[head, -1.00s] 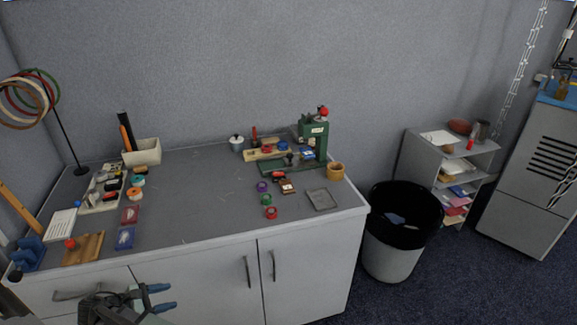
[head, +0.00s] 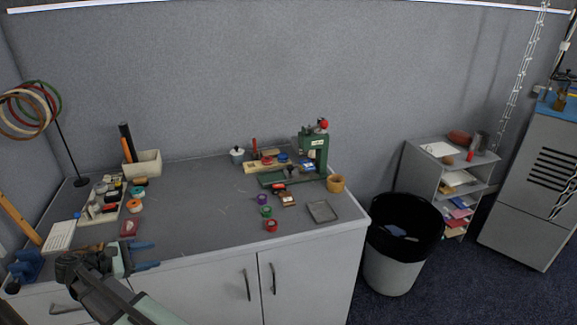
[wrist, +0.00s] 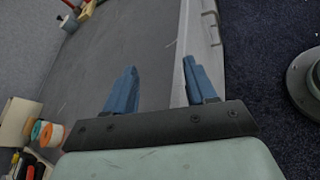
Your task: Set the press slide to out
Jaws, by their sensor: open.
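The green press (head: 313,150) stands at the back right of the table, with a red knob on top and a green base (head: 290,178) reaching left. A small dark part with a red piece sits by the base's front edge; the slide's position is too small to tell. My gripper (head: 147,256) is over the table's front left edge, well left of the press and empty. Its two blue fingers are apart in the wrist view (wrist: 158,85), over the table edge. The press is not clearly visible in the wrist view.
Several coloured spools (head: 264,211) and a grey tray (head: 322,211) lie before the press. The table's middle is clear. A black-lined bin (head: 400,240) stands right of the table.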

